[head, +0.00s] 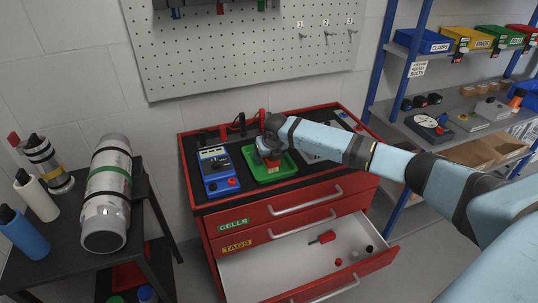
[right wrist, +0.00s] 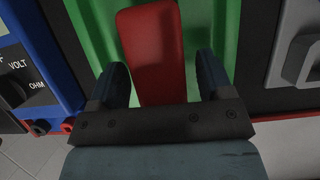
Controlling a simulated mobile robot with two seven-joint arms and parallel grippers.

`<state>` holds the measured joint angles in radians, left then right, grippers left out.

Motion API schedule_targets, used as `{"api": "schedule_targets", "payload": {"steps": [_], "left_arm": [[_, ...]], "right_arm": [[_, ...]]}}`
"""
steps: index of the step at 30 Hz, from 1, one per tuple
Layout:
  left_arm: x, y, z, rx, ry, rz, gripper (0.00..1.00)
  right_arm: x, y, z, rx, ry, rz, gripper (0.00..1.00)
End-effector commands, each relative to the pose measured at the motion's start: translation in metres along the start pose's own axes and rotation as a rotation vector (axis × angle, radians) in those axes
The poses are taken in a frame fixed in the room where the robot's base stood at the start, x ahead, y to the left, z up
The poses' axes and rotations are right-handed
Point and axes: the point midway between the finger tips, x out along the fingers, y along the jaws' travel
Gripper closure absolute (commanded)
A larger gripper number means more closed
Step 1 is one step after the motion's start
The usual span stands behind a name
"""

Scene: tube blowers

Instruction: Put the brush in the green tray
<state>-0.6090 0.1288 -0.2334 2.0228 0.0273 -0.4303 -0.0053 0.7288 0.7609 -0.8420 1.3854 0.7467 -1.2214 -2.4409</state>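The green tray (head: 286,172) sits on the black top of the red cabinet and also fills the background of the right wrist view (right wrist: 97,28). A red block-like piece, which I take to be the brush (right wrist: 152,50), lies over the tray between the fingers of my right gripper (right wrist: 162,82). Narrow gaps show between it and both fingers. In the head view a small red part (head: 271,165) shows in the tray below my right gripper (head: 267,156). Bristles cannot be made out. The gripper hides part of the tray. My left gripper is out of view.
A blue multimeter (head: 218,172) stands left of the tray. The open drawer (head: 295,262) holds a red-handled item (head: 322,238) and several small pieces. A dark side table (head: 60,250) with cylinders stands at left, a blue-framed shelf (head: 410,60) at right.

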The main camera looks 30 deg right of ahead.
Motion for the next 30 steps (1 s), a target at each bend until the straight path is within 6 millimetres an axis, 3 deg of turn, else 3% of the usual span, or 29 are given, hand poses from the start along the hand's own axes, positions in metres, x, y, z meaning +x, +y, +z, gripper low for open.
{"api": "schedule_targets", "payload": {"steps": [4, 8, 18, 24, 27, 30], "left_arm": [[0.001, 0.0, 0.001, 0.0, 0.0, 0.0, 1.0], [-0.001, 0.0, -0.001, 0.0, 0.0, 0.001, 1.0], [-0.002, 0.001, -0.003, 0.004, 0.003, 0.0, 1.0], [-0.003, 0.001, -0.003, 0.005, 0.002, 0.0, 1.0], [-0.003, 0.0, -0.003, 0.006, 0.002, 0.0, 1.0], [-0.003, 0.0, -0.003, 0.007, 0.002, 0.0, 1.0]], "right_arm": [[-0.002, 0.0, 0.001, 0.0, -0.001, 0.0, 0.27], [-0.017, 0.0, 0.002, -0.002, -0.003, 0.0, 0.27], [-0.089, 0.0, 0.002, -0.001, -0.003, 0.001, 0.27], [-0.115, 0.0, 0.002, 0.0, -0.001, 0.001, 0.27], [-0.117, 0.004, -0.003, 0.009, 0.0, 0.008, 0.27], [-0.104, 0.024, -0.021, 0.073, -0.004, 0.048, 0.27]]}}
